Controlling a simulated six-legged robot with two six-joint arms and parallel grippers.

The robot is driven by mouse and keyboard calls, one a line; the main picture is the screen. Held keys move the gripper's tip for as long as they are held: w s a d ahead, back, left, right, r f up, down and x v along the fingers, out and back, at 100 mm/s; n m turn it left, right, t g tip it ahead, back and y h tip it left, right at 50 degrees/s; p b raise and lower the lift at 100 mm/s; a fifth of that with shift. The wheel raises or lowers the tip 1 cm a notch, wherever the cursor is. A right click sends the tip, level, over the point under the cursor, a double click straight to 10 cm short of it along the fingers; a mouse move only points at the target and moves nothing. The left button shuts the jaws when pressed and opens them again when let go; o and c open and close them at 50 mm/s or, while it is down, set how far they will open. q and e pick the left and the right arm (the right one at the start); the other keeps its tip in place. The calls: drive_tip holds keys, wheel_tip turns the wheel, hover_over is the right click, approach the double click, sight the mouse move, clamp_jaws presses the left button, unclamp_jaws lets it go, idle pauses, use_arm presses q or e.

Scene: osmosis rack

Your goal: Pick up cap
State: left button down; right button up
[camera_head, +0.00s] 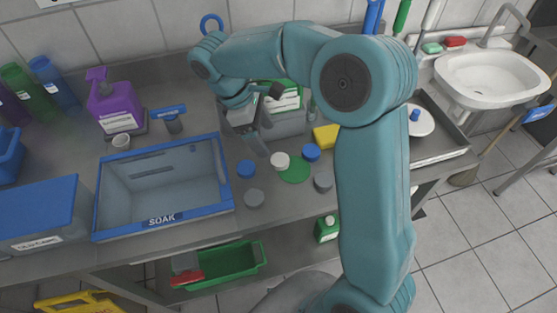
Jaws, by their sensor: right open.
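Several small round caps lie on the steel counter to the right of the tub: a blue cap (245,169), another blue cap (311,152), a white cap (280,160), a grey cap (253,198) and another grey cap (323,182). The white cap is at the edge of a flat green disc (294,171). My right gripper (262,138) is open and seems empty, above and behind the caps, with one finger pointing down towards them. Its height above the counter is hard to tell. My left gripper is not in view.
A blue-rimmed tub (228,187) marked SOAK stands left of the caps. Behind the gripper is a grey bin (288,127), with a yellow sponge (326,136) beside it. A purple bottle (112,106) stands at the back left. My right arm hides part of the counter's right side.

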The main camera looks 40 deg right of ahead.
sight(278, 159)
drive_tip(key=shift+x, duration=0.9)
drive_tip(key=shift+s+f, duration=0.1)
drive_tip(key=shift+f, duration=0.45)
drive_tip(key=x, duration=0.4)
drive_tip(key=shift+s+f, duration=0.2)
drive_tip(key=shift+s, duration=0.2)
drive_tip(key=shift+w+f, duration=0.1)
drive_tip(key=shift+f, duration=0.2)
drive_tip(key=shift+c, duration=1.2)
drive_tip(key=c, duration=0.9)
